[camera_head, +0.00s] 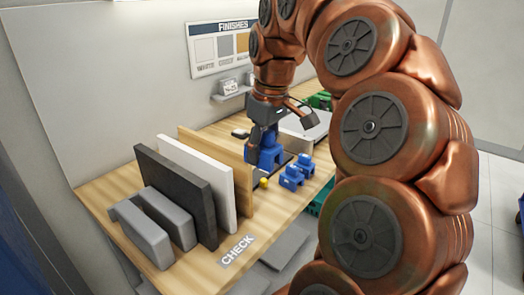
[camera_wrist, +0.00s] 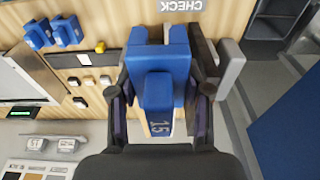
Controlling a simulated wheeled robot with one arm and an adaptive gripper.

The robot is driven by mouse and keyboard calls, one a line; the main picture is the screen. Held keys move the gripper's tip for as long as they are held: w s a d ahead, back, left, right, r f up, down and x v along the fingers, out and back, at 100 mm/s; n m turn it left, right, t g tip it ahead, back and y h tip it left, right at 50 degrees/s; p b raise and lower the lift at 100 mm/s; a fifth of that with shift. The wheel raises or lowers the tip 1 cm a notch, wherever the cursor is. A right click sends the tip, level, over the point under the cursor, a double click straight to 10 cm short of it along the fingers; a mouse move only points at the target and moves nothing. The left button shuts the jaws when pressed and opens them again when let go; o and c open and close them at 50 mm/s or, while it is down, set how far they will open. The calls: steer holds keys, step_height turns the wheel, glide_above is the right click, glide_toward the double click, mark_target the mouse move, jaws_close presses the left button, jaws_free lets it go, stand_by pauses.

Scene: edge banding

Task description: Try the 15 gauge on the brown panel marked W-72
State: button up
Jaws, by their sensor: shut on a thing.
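My gripper (camera_wrist: 160,92) is shut on a blue gauge (camera_wrist: 158,88) marked 15, with a finger on each side. The gauge's two prongs and the slot between them point to the top of the wrist view. In the head view the held gauge (camera_head: 266,156) is beside the far part of the brown panel (camera_head: 228,160), which stands upright. I cannot tell if they touch or if the panel's edge is in the slot. No W-72 mark is readable.
A white panel (camera_head: 203,172), a dark panel (camera_head: 178,192) and grey blocks (camera_head: 150,228) stand left of the brown panel. Two other blue gauges (camera_head: 291,177) (camera_head: 304,165) and a small yellow object (camera_head: 264,183) lie right. A CHECK label (camera_head: 237,250) marks the front edge.

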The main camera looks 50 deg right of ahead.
steer(key=shift+r+p, duration=0.95)
steer(key=shift+r, duration=1.2)
